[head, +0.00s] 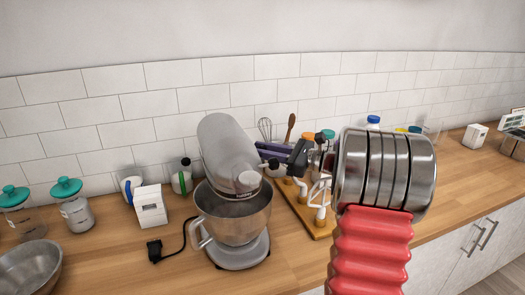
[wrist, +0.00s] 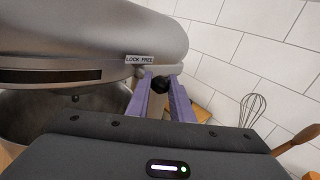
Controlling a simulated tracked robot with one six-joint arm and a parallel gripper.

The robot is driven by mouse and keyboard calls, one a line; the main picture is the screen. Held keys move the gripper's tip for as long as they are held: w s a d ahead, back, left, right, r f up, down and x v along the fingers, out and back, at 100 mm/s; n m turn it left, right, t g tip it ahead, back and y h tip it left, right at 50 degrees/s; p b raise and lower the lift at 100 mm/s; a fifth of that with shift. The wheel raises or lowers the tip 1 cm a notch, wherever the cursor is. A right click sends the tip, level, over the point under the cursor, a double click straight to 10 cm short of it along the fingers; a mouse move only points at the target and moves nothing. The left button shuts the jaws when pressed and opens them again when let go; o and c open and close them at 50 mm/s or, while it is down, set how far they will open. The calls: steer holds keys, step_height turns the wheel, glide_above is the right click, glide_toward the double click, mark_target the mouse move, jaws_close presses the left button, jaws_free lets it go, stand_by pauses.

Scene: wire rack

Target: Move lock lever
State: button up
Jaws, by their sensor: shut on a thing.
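A grey stand mixer (head: 225,150) stands on the wooden counter, its head tilted up over a steel bowl (head: 236,212). Its head fills the upper left of the wrist view (wrist: 90,38). A label (wrist: 139,59) on its side reads "LOCK FREE". Just below the label's right end is the lock lever's black knob (wrist: 160,84). My gripper (wrist: 162,88) has its purple fingers on either side of the knob, shut on it. In the head view my gripper (head: 268,161) reaches the mixer's right side, and the lever is too small to tell there.
A white box (head: 150,207) and a black plug (head: 155,249) with its cord lie left of the mixer. Teal-lidded jars (head: 73,203) and a metal bowl (head: 28,268) are further left. A whisk (head: 265,129) and a wooden spoon (head: 290,127) stand behind my arm.

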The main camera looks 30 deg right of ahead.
jaws_close()
steer(key=shift+s+a, duration=0.15)
steer(key=shift+s, duration=0.5)
steer(key=shift+s+a, duration=0.15)
steer(key=shift+s, duration=0.45)
steer(key=shift+f, duration=0.1)
steer(key=o, duration=0.6)
jaws_free()
steer(key=shift+s, duration=0.1)
steer(key=shift+o, duration=0.2)
steer(key=v, duration=1.3)
steer(key=shift+s+d, duration=0.2)
steer(key=shift+s, duration=0.15)
steer(key=shift+s, duration=0.1)
